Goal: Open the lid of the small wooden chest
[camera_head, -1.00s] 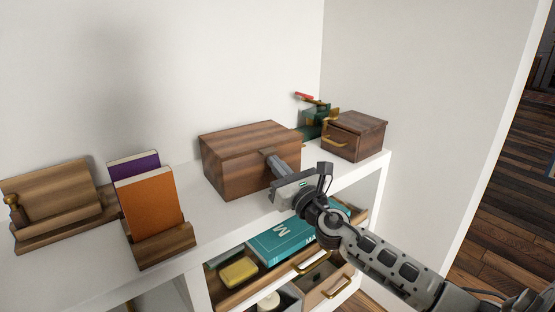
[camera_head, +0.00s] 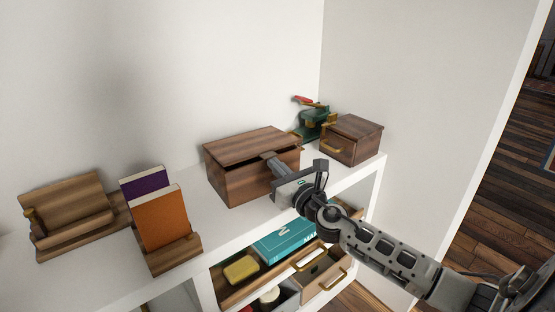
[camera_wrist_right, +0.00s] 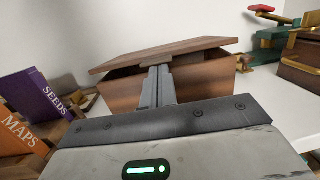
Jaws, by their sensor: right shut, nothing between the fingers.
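The small wooden chest (camera_head: 240,184) stands on the white shelf top, and its lid (camera_head: 250,144) is raised a little, with a dark gap along the front edge. My right gripper (camera_head: 271,159) is shut and empty, its fingertips at the front edge of the lid, seemingly under it. In the right wrist view the lid (camera_wrist_right: 170,52) sits tilted above the chest body (camera_wrist_right: 195,78), and the shut fingers (camera_wrist_right: 160,70) reach up to a small piece at the lid's front edge. Whether the tips touch it is hard to tell. My left gripper is not in view.
A small box with a brass handle (camera_head: 352,140) and a green device (camera_head: 316,120) stand right of the chest. Books (camera_head: 162,218) in a wooden holder and a wooden stand (camera_head: 68,205) are left. Below, an open drawer holds a teal book (camera_head: 285,238) and yellow block (camera_head: 241,269).

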